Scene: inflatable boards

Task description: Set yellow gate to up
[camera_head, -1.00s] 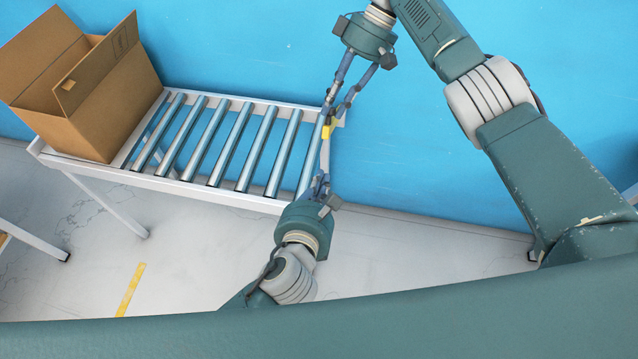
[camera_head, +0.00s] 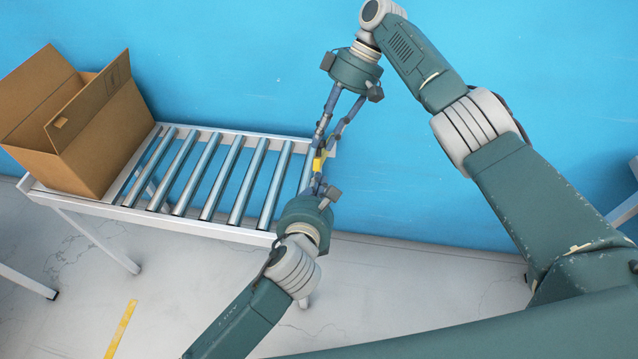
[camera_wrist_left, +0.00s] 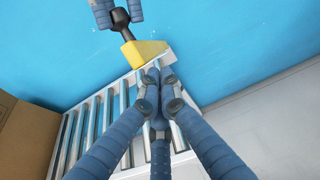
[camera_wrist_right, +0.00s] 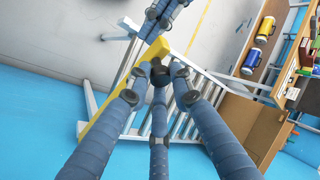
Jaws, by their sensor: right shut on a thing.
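The yellow gate (camera_head: 319,162) is at the right end of the roller conveyor (camera_head: 225,226). In the left wrist view it is a yellow block (camera_wrist_left: 146,52) with a black handle (camera_wrist_left: 122,24). In the right wrist view it shows as a long slanting yellow bar (camera_wrist_right: 103,124). My right gripper (camera_head: 322,147) is shut on the black handle (camera_wrist_right: 160,76). My left gripper (camera_head: 319,184) is just below the gate in the head view. Its fingertips (camera_wrist_left: 159,76) are together, apparently empty, close to the gate. My grippers partly hide the gate; its exact tilt is hard to tell.
An open cardboard box (camera_head: 70,125) stands on the conveyor's left end. A blue wall (camera_head: 220,60) runs behind. The rollers between box and gate are clear. In the right wrist view, a shelf with yellow and blue containers (camera_wrist_right: 265,30) stands beyond.

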